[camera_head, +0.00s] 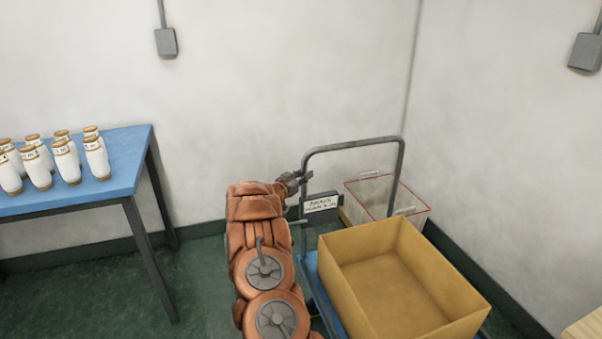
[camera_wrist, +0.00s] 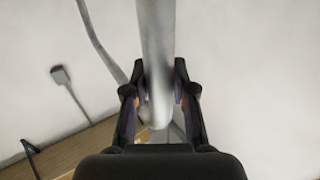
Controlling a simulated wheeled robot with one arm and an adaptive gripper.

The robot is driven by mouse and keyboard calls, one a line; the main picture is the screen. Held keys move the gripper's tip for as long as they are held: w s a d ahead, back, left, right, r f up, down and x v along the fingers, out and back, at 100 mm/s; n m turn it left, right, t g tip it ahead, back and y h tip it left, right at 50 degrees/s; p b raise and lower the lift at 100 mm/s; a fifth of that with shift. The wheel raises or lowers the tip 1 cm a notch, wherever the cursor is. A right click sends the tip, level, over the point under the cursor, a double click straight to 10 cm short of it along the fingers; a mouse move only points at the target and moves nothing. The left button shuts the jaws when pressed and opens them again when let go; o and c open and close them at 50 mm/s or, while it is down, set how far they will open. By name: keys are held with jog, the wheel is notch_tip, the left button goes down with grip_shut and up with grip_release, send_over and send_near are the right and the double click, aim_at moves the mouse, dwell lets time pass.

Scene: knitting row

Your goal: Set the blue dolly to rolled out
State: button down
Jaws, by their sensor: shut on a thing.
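The blue dolly (camera_head: 312,268) stands in the corner by the right wall, with a grey tube handle (camera_head: 352,144) rising at its far end. A yellow open box (camera_head: 345,285) sits on its deck and hides most of it. My gripper (camera_head: 303,178) is at the left upright of the handle, below its top bend. In the wrist view my gripper (camera_wrist: 160,95) has its two fingers on either side of the grey handle tube (camera_wrist: 156,50), shut on it. A small label plate (camera_head: 321,204) hangs by the handle, just below my gripper.
A pale bin with a red rim (camera_head: 370,197) stands behind the dolly against the wall. A blue table (camera_head: 125,165) with several white cones (camera_head: 66,160) is at the left. A wooden edge (camera_head: 585,328) shows at lower right.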

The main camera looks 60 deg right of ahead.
jog(key=shift+w+a+p, duration=0.15)
jog(key=shift+w+a, duration=0.75)
jog(key=shift+a, duration=0.2)
jog(key=shift+w+a+p, duration=0.15)
jog(key=shift+w+a, duration=0.7)
jog(key=shift+a, duration=0.25)
jog(key=c, duration=1.2)
grip_release()
jog(key=shift+w+a, duration=0.1)
jog(key=shift+a, duration=0.05)
jog(key=shift+o, duration=1.4)
jog(key=a, duration=1.1)
jog(key=shift+w+a, duration=0.25)
jog(key=shift+a, duration=0.15)
